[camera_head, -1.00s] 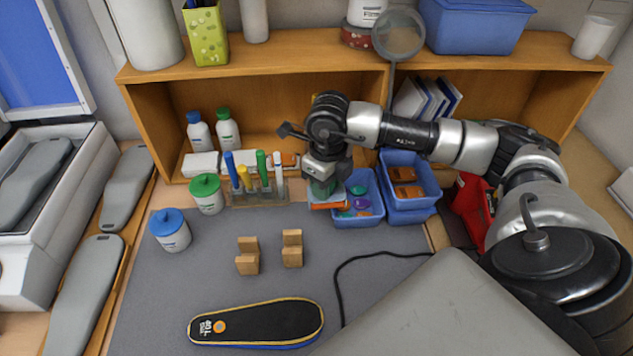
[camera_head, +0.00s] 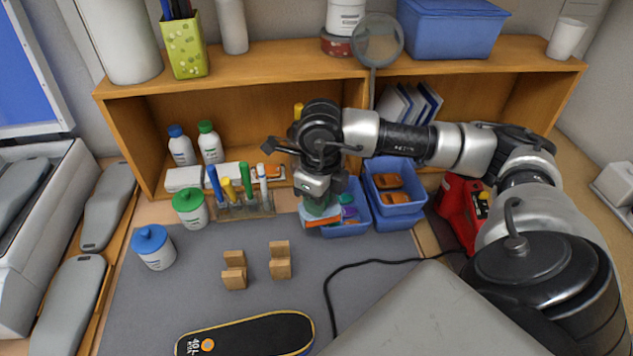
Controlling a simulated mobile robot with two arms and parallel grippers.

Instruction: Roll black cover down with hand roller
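The black cover (camera_head: 262,333) lies on an insole shape with a yellow rim, flat on the grey mat at the bottom of the picture. Its lower edge is cut off by the frame. My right gripper (camera_head: 320,204) points down at the left part of a blue bin (camera_head: 352,229) holding small coloured items. An orange and pale item (camera_head: 322,220) shows right under it; whether it is gripped I cannot tell, as the fingertips are hard to make out. I cannot clearly identify the hand roller. My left gripper is not in view.
Two pairs of wooden blocks (camera_head: 234,272) stand on the mat (camera_head: 180,300). A blue-lidded jar (camera_head: 153,250), a green-lidded jar (camera_head: 190,208) and a tool rack (camera_head: 245,212) stand at the left and back. A black cable (camera_head: 380,262) crosses the mat's right side.

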